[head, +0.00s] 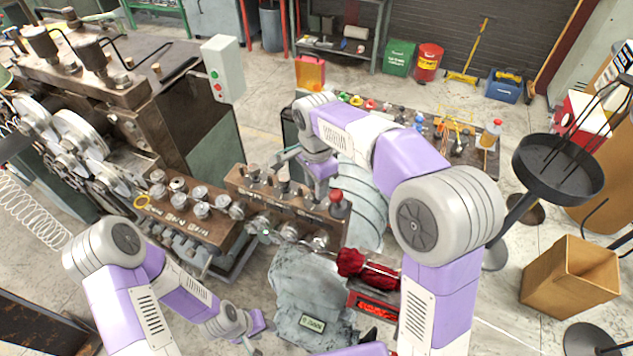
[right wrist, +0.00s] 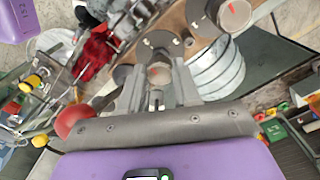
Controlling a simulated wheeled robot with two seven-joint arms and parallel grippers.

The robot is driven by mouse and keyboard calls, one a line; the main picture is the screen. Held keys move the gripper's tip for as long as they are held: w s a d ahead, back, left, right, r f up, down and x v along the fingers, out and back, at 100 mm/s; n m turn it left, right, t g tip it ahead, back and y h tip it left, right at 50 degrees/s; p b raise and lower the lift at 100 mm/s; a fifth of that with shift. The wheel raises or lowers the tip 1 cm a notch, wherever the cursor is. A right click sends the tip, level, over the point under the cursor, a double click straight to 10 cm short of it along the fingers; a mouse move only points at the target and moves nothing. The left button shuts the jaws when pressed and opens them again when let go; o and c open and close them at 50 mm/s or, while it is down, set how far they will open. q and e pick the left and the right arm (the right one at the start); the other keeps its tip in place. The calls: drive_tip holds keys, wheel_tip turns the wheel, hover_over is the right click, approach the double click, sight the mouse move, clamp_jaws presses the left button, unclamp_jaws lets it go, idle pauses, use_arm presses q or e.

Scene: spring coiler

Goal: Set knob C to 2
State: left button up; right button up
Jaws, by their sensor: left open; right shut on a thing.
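In the right wrist view a round metal knob (right wrist: 159,74) with a red mark sits between the fingertips of my right gripper (right wrist: 157,80), which is shut on it. In the head view my right gripper (head: 319,184) is over the right end of the brown control panel (head: 262,203). Fingertips and knob are hard to make out there. I cannot read the knob's letter or scale. Another knob (right wrist: 234,16) with a red pointer stands at the upper right of the wrist view. My left gripper (head: 254,322) is open and empty, low in the head view.
A red ball handle (head: 337,196) stands close to my right gripper; it also shows in the right wrist view (right wrist: 72,120). Silver knobs (head: 198,193) crowd the left panel. A grey switch box (head: 222,70) stands behind.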

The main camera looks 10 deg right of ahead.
idle(0.4)
drive_tip(key=o, duration=1.1)
drive_tip(key=shift+c, duration=0.2)
drive_tip(key=shift+r, duration=3.8)
